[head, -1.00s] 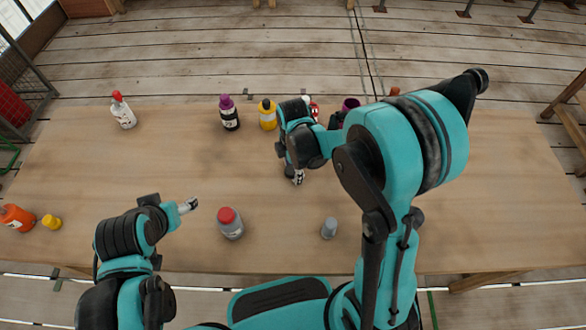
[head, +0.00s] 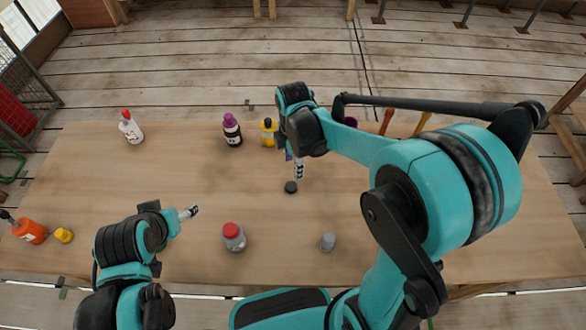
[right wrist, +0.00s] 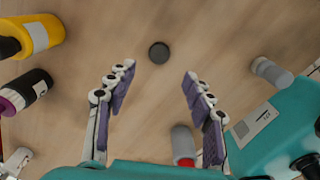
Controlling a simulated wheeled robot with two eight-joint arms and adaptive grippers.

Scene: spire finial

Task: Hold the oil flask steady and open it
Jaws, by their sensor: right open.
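No label reads clearly enough to tell which bottle is the oil flask. A grey bottle with a red cap (head: 234,237) stands upright near the table's front, its cap on; it also shows in the right wrist view (right wrist: 183,142). My left gripper (head: 190,212) is left of and behind it, apart from it; its fingers are too small to judge. My right gripper (head: 299,170) is open and empty, also in the right wrist view (right wrist: 157,85). A small black disc (head: 290,187) lies on the table beyond its fingertips, as the right wrist view shows (right wrist: 159,53).
On the table (head: 120,200) stand a white red-capped bottle (head: 131,128), a purple-capped bottle (head: 232,130) and a yellow bottle (head: 268,132). An orange bottle (head: 30,231) and yellow cap (head: 64,235) are far left. A grey cylinder (head: 328,242) stands front right.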

